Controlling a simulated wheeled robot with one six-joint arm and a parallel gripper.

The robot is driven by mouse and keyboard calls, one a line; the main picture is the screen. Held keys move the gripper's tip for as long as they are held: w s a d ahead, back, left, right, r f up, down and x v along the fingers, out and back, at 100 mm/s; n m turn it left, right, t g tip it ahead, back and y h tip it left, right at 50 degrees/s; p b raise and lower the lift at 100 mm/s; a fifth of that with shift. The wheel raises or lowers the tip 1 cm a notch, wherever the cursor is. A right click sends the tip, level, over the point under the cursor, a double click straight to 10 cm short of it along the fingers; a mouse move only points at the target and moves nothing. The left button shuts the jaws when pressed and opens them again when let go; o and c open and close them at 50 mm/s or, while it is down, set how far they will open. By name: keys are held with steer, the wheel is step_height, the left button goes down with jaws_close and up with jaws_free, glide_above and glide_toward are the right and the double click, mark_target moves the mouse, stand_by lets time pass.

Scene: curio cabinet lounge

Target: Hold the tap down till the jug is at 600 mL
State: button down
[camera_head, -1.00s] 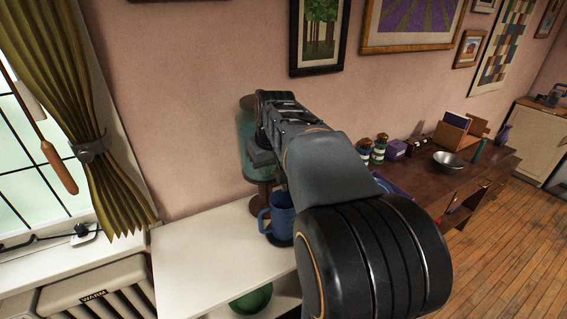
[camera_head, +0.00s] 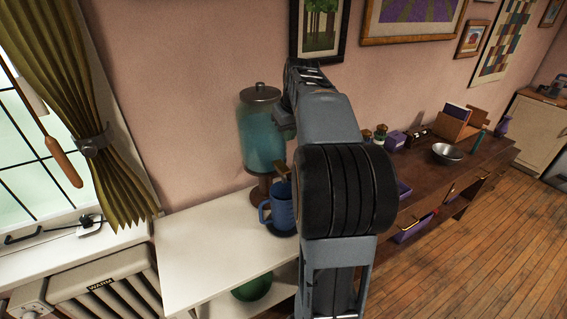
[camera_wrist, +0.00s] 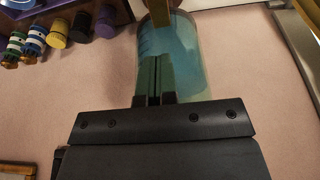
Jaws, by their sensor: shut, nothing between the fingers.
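A glass dispenser (camera_head: 262,140) with a grey lid and blue-green liquid stands on a brown stand against the pink wall. Its brown tap (camera_head: 281,170) sticks out low at the front, above the blue jug (camera_head: 282,208). The jug stands on a dark round base, its handle to the left; its level cannot be seen. In the wrist view the dispenser (camera_wrist: 185,62) is behind my fingers, with the tap (camera_wrist: 160,13) at the top edge. My gripper (camera_wrist: 152,78) is shut and empty, in front of the dispenser body and apart from the tap.
The white counter (camera_head: 205,250) has free room left of the jug. A green ball (camera_head: 252,287) sits on the shelf below. To the right a dark wooden table carries jars, boxes and a metal bowl (camera_head: 447,153). A curtain (camera_head: 85,110) hangs at the left.

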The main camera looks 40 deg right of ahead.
steer(key=p, duration=0.1)
glide_above(285, 171)
steer(key=x, duration=0.3)
steer(key=s+x, duration=0.1)
steer(key=x, duration=0.2)
steer(key=s+x, duration=0.1)
steer(key=x, duration=0.2)
steer(key=shift+a+f, duration=0.1)
steer(key=shift+f, duration=1.5)
steer(key=f+b, duration=0.1)
steer(key=b, duration=0.2)
steer(key=shift+s+f+t+b, duration=0.2)
steer(key=shift+f+t+b, duration=0.05)
steer(key=shift+t+b, duration=0.15)
steer(key=b, duration=0.2)
steer(key=t+b, duration=0.1)
steer(key=b, duration=0.1)
steer(key=shift+s+f+t+b, duration=0.25)
steer(key=shift+f+t+b, duration=0.05)
steer(key=shift+f+b, duration=0.1)
steer(key=shift+r, duration=0.25)
stand_by(3.5)
